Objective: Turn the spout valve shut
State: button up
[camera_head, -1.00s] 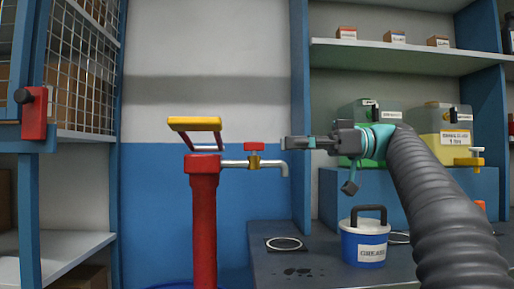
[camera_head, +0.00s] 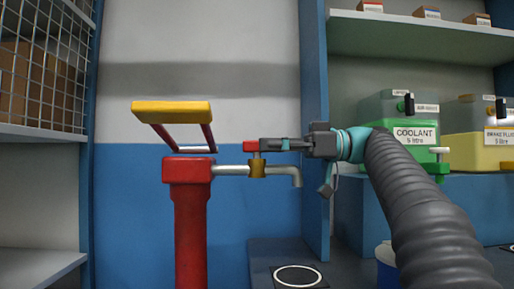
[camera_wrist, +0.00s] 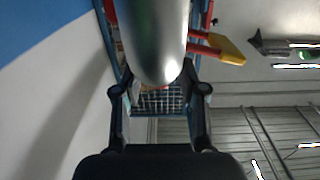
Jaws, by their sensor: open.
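The spout valve's red handle (camera_head: 251,146) sits on a brass body (camera_head: 257,168) on the silver spout (camera_head: 231,171). The spout comes out of the red pump post (camera_head: 189,215) and bends down at its right end. My gripper (camera_head: 264,145) comes in level from the right, above the spout. Its tips overlap the right part of the red handle; whether they touch it I cannot tell. In the wrist view my gripper (camera_wrist: 160,92) has its two fingers apart, and a large silver rounded piece, apparently the spout, fills the space in front. The valve handle is mostly hidden there.
A yellow-topped pump handle (camera_head: 172,112) stands above the post. A blue upright (camera_head: 314,90) and a coolant container (camera_head: 408,135) are on the right. A bench with a ringed pad (camera_head: 298,277) lies below the spout. The wall behind is clear.

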jog(key=shift+a, duration=1.35)
grip_shut()
